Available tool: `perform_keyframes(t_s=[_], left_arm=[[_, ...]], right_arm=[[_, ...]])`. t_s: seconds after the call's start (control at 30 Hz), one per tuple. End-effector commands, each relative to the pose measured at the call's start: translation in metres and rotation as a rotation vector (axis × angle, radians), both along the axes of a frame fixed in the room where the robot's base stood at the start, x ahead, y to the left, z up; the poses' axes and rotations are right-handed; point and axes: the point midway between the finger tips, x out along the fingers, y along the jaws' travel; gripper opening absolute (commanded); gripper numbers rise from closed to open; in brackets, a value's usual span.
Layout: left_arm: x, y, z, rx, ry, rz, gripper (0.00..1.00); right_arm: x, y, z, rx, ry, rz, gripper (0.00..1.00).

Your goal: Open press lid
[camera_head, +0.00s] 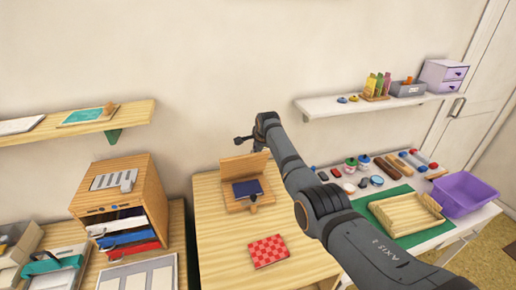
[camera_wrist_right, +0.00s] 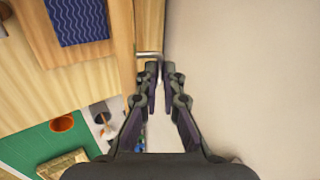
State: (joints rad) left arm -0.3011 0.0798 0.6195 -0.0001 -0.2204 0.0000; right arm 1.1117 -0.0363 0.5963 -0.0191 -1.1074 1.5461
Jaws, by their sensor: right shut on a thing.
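The wooden press stands on the light wood table. Its lid (camera_head: 240,166) is raised, standing up at the back of the base (camera_head: 236,207). A dark blue pad (camera_head: 247,188) lies on the base, and it also shows in the right wrist view (camera_wrist_right: 78,20). My right gripper (camera_head: 243,140) is behind and above the lid's top edge. In the right wrist view its fingertips (camera_wrist_right: 159,68) are close together at a thin metal handle (camera_wrist_right: 148,54) beside the lid's edge (camera_wrist_right: 150,25). The fingertips partly hide the handle. My left gripper is out of view.
A red checkered pad (camera_head: 268,250) lies in front of the press. A wooden cabinet (camera_head: 120,200) stands to the left. On the right are a wooden tray (camera_head: 402,222), a purple bin (camera_head: 464,196) and several small stamps. The wall is close behind the press.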

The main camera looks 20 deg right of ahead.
Motion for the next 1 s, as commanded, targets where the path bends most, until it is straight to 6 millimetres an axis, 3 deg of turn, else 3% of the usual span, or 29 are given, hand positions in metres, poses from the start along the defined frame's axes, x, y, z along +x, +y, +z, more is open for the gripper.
perform_keyframes(t_s=[0.03, 0.8, 0.93, 1.0], left_arm=[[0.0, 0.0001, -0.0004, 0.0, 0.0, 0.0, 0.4], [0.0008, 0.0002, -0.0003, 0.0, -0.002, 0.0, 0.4], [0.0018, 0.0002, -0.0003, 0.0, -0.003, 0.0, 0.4], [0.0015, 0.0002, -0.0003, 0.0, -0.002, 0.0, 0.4]], right_arm=[[0.0221, -0.0003, 0.0272, 0.001, -0.128, 0.0, 0.0], [0.0221, 0.0006, 0.0271, 0.001, -0.128, 0.002, 0.0], [0.0221, 0.0008, 0.0269, 0.001, -0.128, 0.002, 0.19], [0.0222, 0.0008, 0.0271, 0.001, -0.129, 0.002, 0.4]])
